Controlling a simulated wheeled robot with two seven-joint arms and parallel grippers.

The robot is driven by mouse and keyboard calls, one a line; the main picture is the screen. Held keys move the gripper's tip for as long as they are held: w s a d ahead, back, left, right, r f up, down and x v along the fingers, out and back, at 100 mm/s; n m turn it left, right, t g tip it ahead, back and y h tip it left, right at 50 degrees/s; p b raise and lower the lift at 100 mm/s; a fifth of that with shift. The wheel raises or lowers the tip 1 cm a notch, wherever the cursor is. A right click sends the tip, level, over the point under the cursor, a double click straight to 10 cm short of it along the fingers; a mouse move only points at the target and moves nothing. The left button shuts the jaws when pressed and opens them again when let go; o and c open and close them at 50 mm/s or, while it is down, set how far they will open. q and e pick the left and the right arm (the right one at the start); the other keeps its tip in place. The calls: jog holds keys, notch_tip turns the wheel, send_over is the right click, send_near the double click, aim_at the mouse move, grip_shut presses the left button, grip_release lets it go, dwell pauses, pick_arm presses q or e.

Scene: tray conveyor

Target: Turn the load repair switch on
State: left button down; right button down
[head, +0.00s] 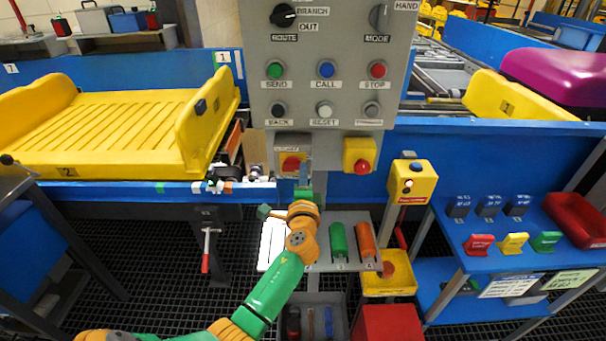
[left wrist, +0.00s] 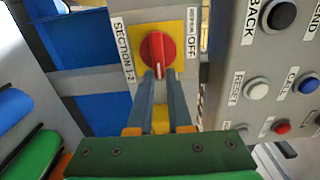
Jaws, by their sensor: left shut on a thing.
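A red rotary knob on a yellow plate sits on a small grey box below the left part of the control panel. The knob (head: 291,162) is partly covered in the head view and shows clearly in the left wrist view (left wrist: 156,46). Labels reading "SECTION 1-2" (left wrist: 121,52) and "OFF" (left wrist: 193,30) flank it in the wrist view. My left gripper (head: 303,180) reaches up from below, its grey fingers (left wrist: 158,76) shut on the knob's near end. A small pale mark shows between the fingertips. Exactly how far the knob is turned is hard to tell. My right gripper is not in view.
The grey control panel (head: 327,50) with its buttons is just above. A red mushroom button (head: 362,167) is close at the right, with a yellow button box (head: 410,182) beyond. A grey shelf (head: 352,250) with green and orange handles is below. A yellow tray (head: 100,125) lies left.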

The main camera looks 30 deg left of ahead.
pick_arm(q)
jog(key=shift+f, duration=0.1)
jog(key=c, duration=0.8)
grip_release()
jog(key=shift+c, duration=0.2)
jog(key=v, duration=0.7)
jog(key=shift+s, duration=0.1)
